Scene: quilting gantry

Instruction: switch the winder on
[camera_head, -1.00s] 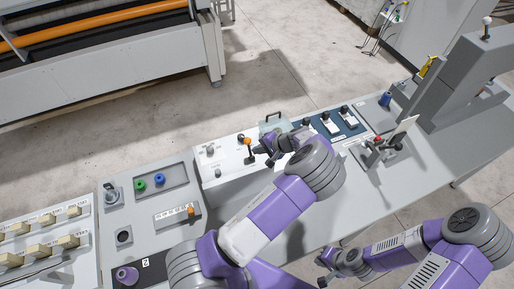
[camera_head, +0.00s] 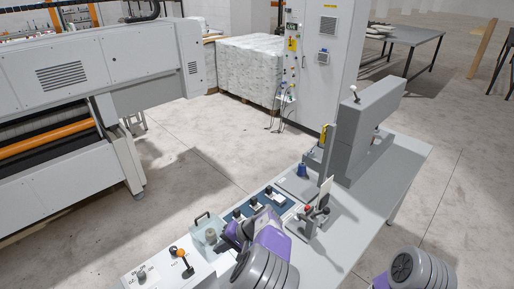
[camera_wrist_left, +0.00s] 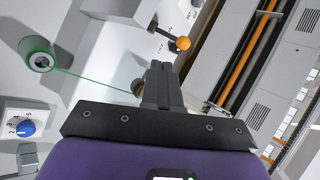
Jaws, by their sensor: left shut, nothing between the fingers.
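The winder is a white unit (camera_head: 206,277) on the console, cut by the bottom edge of the head view. Its lever with an orange ball knob (camera_head: 181,252) stands on top. In the left wrist view the orange knob (camera_wrist_left: 183,43) sits beyond my fingertips, near ON and OFF lettering. My left gripper (camera_wrist_left: 160,68) is shut and empty, apart from the knob. A green thread runs from a spool (camera_wrist_left: 38,60) to a small part partly hidden behind the fingers. In the head view my left arm hides the left fingertips. My right gripper is out of view.
A tall grey machine (camera_head: 352,135) stands farther right on the table.

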